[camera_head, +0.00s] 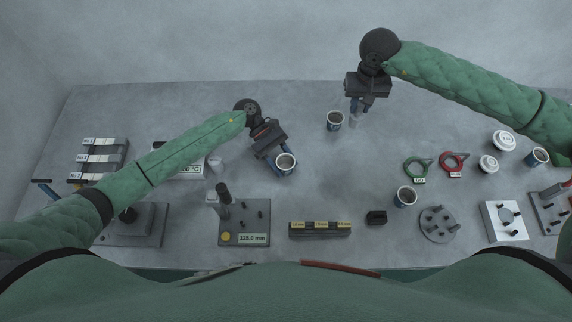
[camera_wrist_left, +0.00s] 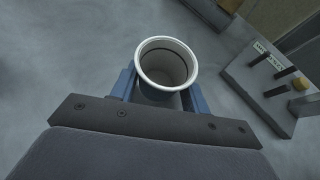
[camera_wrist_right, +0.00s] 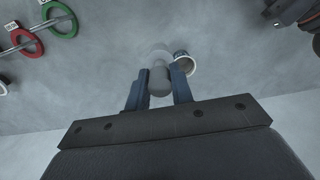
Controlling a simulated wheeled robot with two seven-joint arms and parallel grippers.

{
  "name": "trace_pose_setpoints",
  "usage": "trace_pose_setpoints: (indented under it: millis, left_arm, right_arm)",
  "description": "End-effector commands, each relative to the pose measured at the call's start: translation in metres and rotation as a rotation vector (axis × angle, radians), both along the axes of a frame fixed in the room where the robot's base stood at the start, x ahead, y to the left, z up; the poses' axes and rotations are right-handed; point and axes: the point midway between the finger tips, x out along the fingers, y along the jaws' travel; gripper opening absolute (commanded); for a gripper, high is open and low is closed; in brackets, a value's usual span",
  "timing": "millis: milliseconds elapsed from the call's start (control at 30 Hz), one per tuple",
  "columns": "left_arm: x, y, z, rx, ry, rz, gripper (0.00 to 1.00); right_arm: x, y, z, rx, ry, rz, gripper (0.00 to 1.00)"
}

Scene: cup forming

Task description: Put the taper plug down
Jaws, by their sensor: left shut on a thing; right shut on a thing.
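The taper plug (camera_wrist_right: 158,80) is a grey, rounded plug between the fingers of my right gripper (camera_wrist_right: 158,92). It also shows in the head view (camera_head: 354,119), below my right gripper (camera_head: 362,104) at the back of the table. Whether its lower end touches the table I cannot tell. My left gripper (camera_head: 276,158) is shut on a white-rimmed cup (camera_head: 286,163). The left wrist view looks into that cup (camera_wrist_left: 166,66) between the blue fingers (camera_wrist_left: 160,92); it is upright or nearly so.
Another cup (camera_head: 335,120) stands just left of the plug. A red ring gauge (camera_head: 452,164) and a green one (camera_head: 416,168) lie to the right, near a third cup (camera_head: 405,196). A plate labelled 125.8 mm (camera_head: 246,226) is at the front. The table behind the held cup is mostly clear.

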Motion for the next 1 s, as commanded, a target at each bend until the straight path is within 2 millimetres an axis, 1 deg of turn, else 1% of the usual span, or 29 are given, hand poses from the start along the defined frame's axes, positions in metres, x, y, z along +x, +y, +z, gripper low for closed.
trace_pose_setpoints:
  millis: [100, 167, 267, 367, 400, 467, 600, 700, 800, 1000]
  left_arm:
    - [0.000, 0.000, 0.000, 0.000, 0.000, 0.000, 0.19]
    - [0.000, 0.000, 0.000, 0.000, 0.000, 0.000, 0.19]
    - [0.000, 0.000, 0.000, 0.000, 0.000, 0.000, 0.19]
    - [0.000, 0.000, 0.000, 0.000, 0.000, 0.000, 0.19]
    - [0.000, 0.000, 0.000, 0.000, 0.000, 0.000, 0.19]
    - [0.000, 0.000, 0.000, 0.000, 0.000, 0.000, 0.19]
    - [0.000, 0.000, 0.000, 0.000, 0.000, 0.000, 0.19]
    - [0.000, 0.000, 0.000, 0.000, 0.000, 0.000, 0.19]
    - [0.000, 0.000, 0.000, 0.000, 0.000, 0.000, 0.19]
    - [0.000, 0.000, 0.000, 0.000, 0.000, 0.000, 0.19]
  right_arm:
    - [0.001, 0.001, 0.002, 0.000, -0.001, 0.001, 0.00]
    - [0.002, 0.005, 0.003, 0.001, -0.001, 0.006, 0.00]
    - [0.001, 0.021, 0.004, 0.003, -0.001, 0.026, 0.00]
    - [-0.003, 0.048, 0.004, 0.002, 0.000, 0.062, 0.00]
    - [-0.007, 0.061, 0.004, 0.003, -0.001, 0.082, 0.00]
    - [-0.013, 0.082, 0.003, 0.004, -0.002, 0.114, 0.00]
    - [-0.031, 0.128, 0.002, 0.003, 0.000, 0.190, 0.00]
    - [-0.046, 0.156, 0.002, 0.002, -0.001, 0.231, 0.00]
    - [-0.060, 0.179, 0.002, 0.001, -0.001, 0.252, 0.00]
    - [-0.089, 0.213, 0.000, 0.001, -0.001, 0.245, 0.00]
